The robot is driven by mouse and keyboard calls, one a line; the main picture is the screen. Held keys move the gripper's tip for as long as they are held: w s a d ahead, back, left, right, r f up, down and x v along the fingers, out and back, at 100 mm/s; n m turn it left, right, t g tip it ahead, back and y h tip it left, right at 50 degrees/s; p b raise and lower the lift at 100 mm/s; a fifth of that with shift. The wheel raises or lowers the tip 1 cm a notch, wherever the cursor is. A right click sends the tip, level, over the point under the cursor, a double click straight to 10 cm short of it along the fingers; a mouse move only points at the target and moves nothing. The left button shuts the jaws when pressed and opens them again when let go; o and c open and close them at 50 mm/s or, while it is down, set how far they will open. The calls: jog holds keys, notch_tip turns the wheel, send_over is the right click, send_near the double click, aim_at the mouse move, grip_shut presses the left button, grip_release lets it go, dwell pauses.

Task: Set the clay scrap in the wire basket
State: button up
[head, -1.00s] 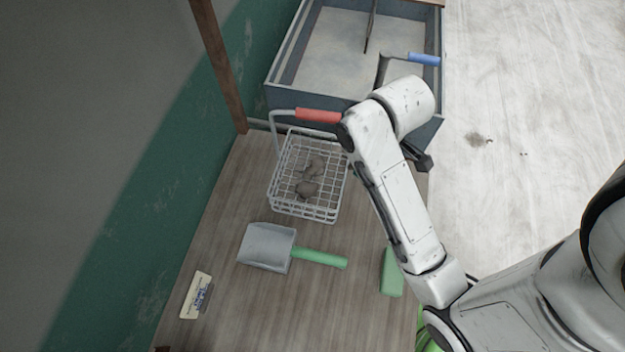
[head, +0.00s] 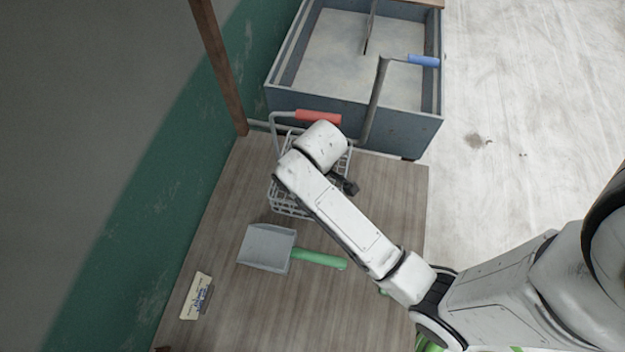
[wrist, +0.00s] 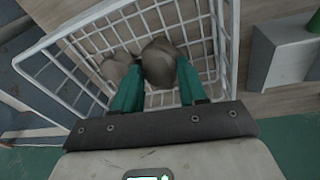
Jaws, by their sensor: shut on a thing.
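The white wire basket (head: 290,205) stands on the wooden bench below the blue-grey box, partly hidden by my arm in the head view. Its wires (wrist: 75,50) surround the fingers in the wrist view. My gripper (wrist: 160,68) has teal fingers shut on a brown-grey clay scrap (wrist: 159,58), over the basket's inside. Another clay lump (wrist: 118,69) shows beside it, to the left, in the basket. I cannot tell how far the held scrap is above the basket floor. In the head view my fingers are hidden behind my arm.
The basket's red-gripped handle (head: 318,116) stands up at its back. A grey dustpan (head: 267,247) with a green handle lies in front of it, near a small label card (head: 196,296). The blue-grey box (head: 350,106) stands behind.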

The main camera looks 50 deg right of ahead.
jog(key=shift+f, duration=0.45)
jog(key=o, duration=1.1)
jog(key=shift+f, duration=0.1)
notch_tip(320, 180, up, 12)
jog(key=s, duration=0.2)
jog(key=s+a+f+m, duration=0.2)
jog(key=s+f, duration=0.4)
jog(key=s, duration=0.5)
jog(key=shift+s+a+f+m+g, duration=0.15)
jog(key=shift+a+f+m+g, duration=0.2)
jog(key=shift+m, duration=0.25)
jog(key=shift+f, duration=0.1)
